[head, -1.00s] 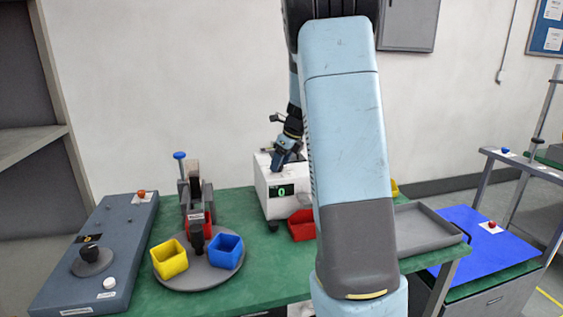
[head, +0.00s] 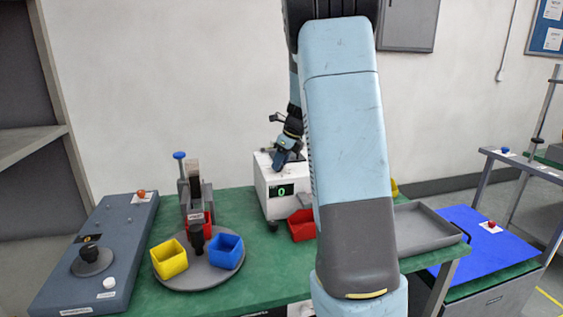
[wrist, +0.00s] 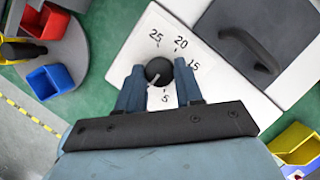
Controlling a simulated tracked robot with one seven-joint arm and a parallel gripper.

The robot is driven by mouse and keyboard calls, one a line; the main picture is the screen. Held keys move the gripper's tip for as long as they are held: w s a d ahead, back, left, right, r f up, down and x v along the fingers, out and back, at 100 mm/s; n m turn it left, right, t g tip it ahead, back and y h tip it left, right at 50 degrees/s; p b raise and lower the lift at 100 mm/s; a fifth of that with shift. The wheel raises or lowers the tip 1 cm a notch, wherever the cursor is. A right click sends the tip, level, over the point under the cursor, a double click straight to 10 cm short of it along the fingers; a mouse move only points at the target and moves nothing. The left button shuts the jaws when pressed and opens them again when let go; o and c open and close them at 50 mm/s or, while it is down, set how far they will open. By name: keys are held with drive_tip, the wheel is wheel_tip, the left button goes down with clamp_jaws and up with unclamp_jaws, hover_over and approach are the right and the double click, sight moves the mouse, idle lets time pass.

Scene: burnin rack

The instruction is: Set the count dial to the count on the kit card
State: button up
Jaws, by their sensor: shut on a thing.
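The count dial is a round black knob (wrist: 158,72) on the white top of a box, with 25, 20, 15 and 5 printed around it. My right finger covers part of the scale. A pale pointer line on the knob points down-left in the wrist view, left of the 5. My gripper (wrist: 160,88) is shut on the knob, one finger on each side. In the head view my gripper (head: 284,161) is over the white box (head: 268,200), whose green display (head: 281,191) reads 0. I cannot make out a kit card.
A turntable (head: 190,283) with yellow, blue and red bins stands left of the box. A grey panel (head: 118,235) with knobs is at far left. A red bin (head: 302,226) stands by the box's right side, and a grey tray (head: 425,227) lies farther right.

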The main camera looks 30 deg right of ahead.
drive_tip(key=shift+d, duration=0.1)
drive_tip(key=n, duration=0.2)
drive_tip(key=n+g+y, duration=0.1)
drive_tip(key=n, duration=0.1)
drive_tip(key=n+g, duration=0.1)
drive_tip(key=n, duration=0.1)
drive_tip(key=shift+w+d+n+y, duration=0.1)
drive_tip(key=shift+w+n+y, duration=0.2)
drive_tip(key=shift+n, duration=0.1)
drive_tip(key=n+g, duration=0.1)
drive_tip(key=n, duration=0.2)
drive_tip(key=n+g, duration=0.1)
drive_tip(key=n, duration=0.3)
drive_tip(key=shift+w+g, duration=0.2)
drive_tip(key=shift+g, duration=0.2)
drive_tip(key=n+g, duration=0.1)
drive_tip(key=n, duration=0.2)
drive_tip(key=n+g+h, duration=0.1)
drive_tip(key=n, duration=0.2)
drive_tip(key=shift+w+n, duration=0.2)
drive_tip(key=shift+n, duration=0.1)
drive_tip(key=n, duration=0.2)
drive_tip(key=n+h, duration=0.1)
drive_tip(key=n, duration=0.1)
drive_tip(key=n+g+h, duration=0.1)
drive_tip(key=shift+a+n, duration=0.35)
drive_tip(key=shift+n, duration=0.35)
drive_tip(key=o, duration=1)
drive_tip(key=shift+w, duration=0.1)
